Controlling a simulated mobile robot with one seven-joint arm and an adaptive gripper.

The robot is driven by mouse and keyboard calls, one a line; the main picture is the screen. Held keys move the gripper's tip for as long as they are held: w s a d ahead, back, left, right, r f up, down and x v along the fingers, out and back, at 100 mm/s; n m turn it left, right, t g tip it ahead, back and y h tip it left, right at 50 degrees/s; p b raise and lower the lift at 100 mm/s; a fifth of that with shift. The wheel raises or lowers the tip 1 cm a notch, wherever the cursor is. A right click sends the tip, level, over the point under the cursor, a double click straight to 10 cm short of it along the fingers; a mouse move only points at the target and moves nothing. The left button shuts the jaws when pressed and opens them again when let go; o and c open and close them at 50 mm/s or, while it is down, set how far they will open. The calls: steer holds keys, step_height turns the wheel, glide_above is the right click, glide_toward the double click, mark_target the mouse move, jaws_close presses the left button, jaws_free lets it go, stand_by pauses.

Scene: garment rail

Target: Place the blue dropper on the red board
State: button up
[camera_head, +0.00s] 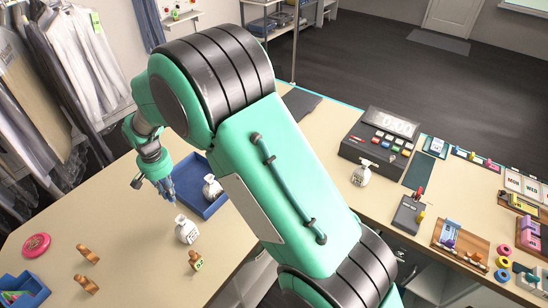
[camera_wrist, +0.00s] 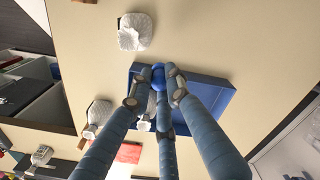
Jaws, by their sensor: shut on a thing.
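My gripper (camera_head: 167,188) hangs by the blue tray at the left of the counter in the head view. In the wrist view its fingers (camera_wrist: 160,82) are closed around a small rounded blue thing, which looks like the blue dropper (camera_wrist: 158,77). Only its blue top shows there; the fingers hide the rest, and I cannot make it out in the head view. A flat red piece, which looks like the red board (camera_wrist: 128,153), lies below the tray in the wrist view, partly covered by a finger. I cannot find the red board in the head view; my arm covers that middle area.
The blue tray (camera_head: 190,168) holds a white bag (camera_head: 212,187). Another white bag (camera_head: 186,229) and several wooden stamps (camera_head: 88,254) stand in front, with a pink disc (camera_head: 36,245). A cash register (camera_head: 375,140) and small items crowd the right counter. Garments hang at left.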

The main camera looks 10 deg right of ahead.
steer(key=w+d+m, duration=0.2)
steer(key=w+d, duration=0.1)
steer(key=d, duration=0.4)
steer(key=w+d+m, duration=0.2)
steer(key=w+d, duration=0.2)
steer(key=d, duration=0.4)
steer(key=w+d+m+p, duration=0.2)
steer(key=d+m, duration=0.7)
steer(key=d, duration=2.6)
steer(key=shift+m+p, duration=0.3)
steer(key=shift+p, duration=0.15)
steer(key=shift+o, duration=0.2)
step_height(320, 180, down, 4)
steer(key=shift+a+r, duration=0.1)
steer(key=shift+f, duration=0.6)
steer(key=shift+c, duration=0.2)
steer(key=shift+w, duration=0.15)
steer(key=w+f+p, duration=0.1)
steer(key=w+p, duration=0.1)
steer(key=w, duration=1.3)
steer(key=shift+w+d+f+p, duration=0.25)
steer(key=shift+w+p, duration=0.05)
steer(key=shift+w, duration=0.1)
